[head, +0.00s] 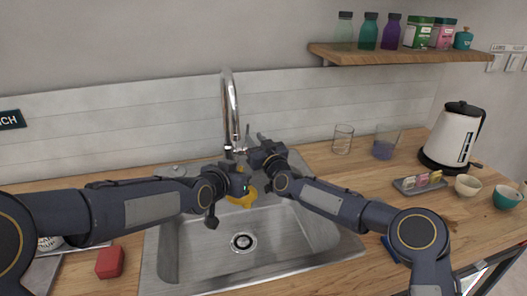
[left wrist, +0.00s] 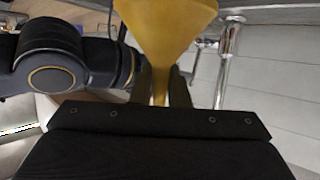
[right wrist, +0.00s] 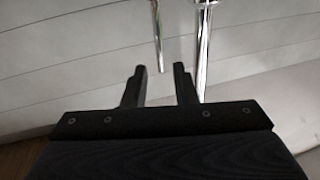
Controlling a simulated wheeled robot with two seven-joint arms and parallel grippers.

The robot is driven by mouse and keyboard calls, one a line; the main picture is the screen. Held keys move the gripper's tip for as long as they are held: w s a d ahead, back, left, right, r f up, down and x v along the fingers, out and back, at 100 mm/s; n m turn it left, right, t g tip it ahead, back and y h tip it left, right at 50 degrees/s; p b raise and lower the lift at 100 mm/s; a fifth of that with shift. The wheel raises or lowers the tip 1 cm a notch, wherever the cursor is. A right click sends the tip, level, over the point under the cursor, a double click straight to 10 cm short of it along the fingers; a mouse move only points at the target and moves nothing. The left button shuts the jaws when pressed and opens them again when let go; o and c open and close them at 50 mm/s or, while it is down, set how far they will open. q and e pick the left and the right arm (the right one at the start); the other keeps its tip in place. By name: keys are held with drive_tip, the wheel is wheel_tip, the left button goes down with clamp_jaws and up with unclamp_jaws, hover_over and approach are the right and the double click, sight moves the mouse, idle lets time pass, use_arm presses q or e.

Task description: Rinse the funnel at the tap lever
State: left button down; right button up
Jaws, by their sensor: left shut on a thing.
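The yellow funnel (head: 246,198) is over the sink's back part, partly hidden by my left arm. My left gripper (left wrist: 162,76) is shut on the funnel's narrow stem; its wide cone (left wrist: 165,28) shows in the left wrist view. The chrome tap (head: 231,105) rises behind the sink, its curved spout above the grippers. My right gripper (head: 260,142) is beside the tap's base. In the right wrist view its fingers (right wrist: 160,80) are apart and empty, with a thin metal rod (right wrist: 157,35), perhaps the lever, just beyond the gap and the tap's column (right wrist: 203,45) to the right.
The steel sink (head: 310,228) is set into a wooden counter. A red block (head: 110,262) lies at left. Two glasses (head: 343,140), a tray (head: 420,184), small bowls (head: 467,186) and a kettle (head: 452,138) stand at right. Bottles sit on a shelf (head: 400,55) above.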

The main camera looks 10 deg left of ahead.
drive_tip(key=v, duration=0.5)
drive_tip(key=shift+s+d+f, duration=0.15)
drive_tip(key=shift+s, duration=0.1)
drive_tip(key=shift+n, duration=0.3)
drive_tip(key=c, duration=0.4)
drive_tip(key=shift+s+d+n, duration=0.1)
drive_tip(key=shift+s+n, duration=0.1)
drive_tip(key=shift+n, duration=0.6)
clamp_jaws()
drive_tip(key=s+d+n, duration=0.3)
drive_tip(key=s+n, duration=0.1)
drive_tip(key=n, duration=1.2)
drive_tip(key=x, duration=1.3)
drive_tip(key=shift+w+a+n, duration=0.25)
drive_tip(key=shift+w+n, duration=0.05)
